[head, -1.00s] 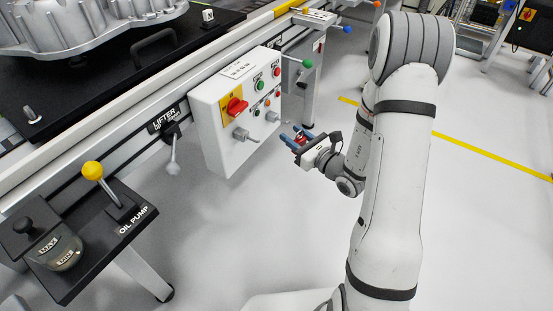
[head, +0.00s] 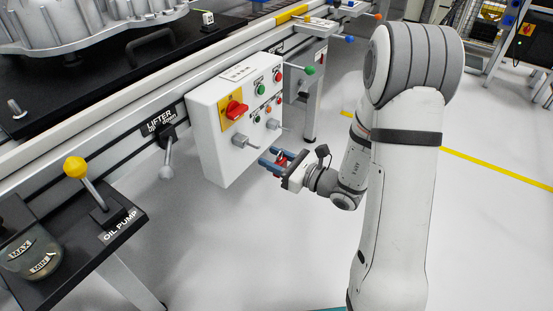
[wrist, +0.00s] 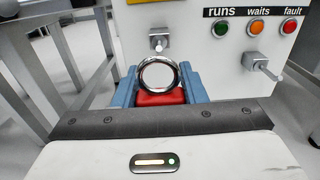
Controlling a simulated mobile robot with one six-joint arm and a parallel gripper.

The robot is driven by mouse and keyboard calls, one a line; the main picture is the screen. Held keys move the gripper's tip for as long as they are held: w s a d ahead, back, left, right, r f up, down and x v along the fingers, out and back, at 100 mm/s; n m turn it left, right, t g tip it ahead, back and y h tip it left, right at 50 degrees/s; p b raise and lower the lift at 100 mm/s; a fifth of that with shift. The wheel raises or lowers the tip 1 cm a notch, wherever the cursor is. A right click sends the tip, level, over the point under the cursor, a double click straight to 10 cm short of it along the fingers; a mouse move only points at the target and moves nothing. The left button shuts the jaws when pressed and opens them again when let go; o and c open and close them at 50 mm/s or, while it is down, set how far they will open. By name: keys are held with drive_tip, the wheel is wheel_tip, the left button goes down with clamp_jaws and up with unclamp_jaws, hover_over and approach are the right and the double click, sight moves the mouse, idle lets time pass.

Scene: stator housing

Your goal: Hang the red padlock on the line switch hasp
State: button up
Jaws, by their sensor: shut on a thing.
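The red padlock's body (wrist: 160,97) sits between the blue fingers of my gripper (wrist: 160,84) in the wrist view, its round steel shackle (wrist: 140,75) standing up. In the head view my gripper (head: 272,159) is at the lower right of the white control box (head: 214,135), shut on the padlock (head: 282,159), which is partly hidden. A metal hasp (head: 240,141) projects from the box below the red switch (head: 236,110) on its yellow plate. In the wrist view this hasp (wrist: 158,42) appears just above the shackle, with a visible gap between.
A second metal hasp (wrist: 263,68) projects to the right, below the indicator lamps (wrist: 256,28). Grey frame legs (wrist: 30,75) stand at the left of the wrist view. The lifter lever (head: 167,158) hangs left of the box. Open floor (head: 235,235) lies below.

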drive_tip(key=f+b+x, duration=0.1)
drive_tip(key=x, duration=0.8)
idle(0.6)
drive_tip(key=shift+f, duration=0.15)
idle(0.4)
drive_tip(key=o, duration=1.1)
drive_tip(key=shift+s+d, duration=0.1)
drive_tip(key=shift+d, duration=0.05)
drive_tip(key=shift+v, duration=1.85)
drive_tip(key=shift+s+d, duration=0.15)
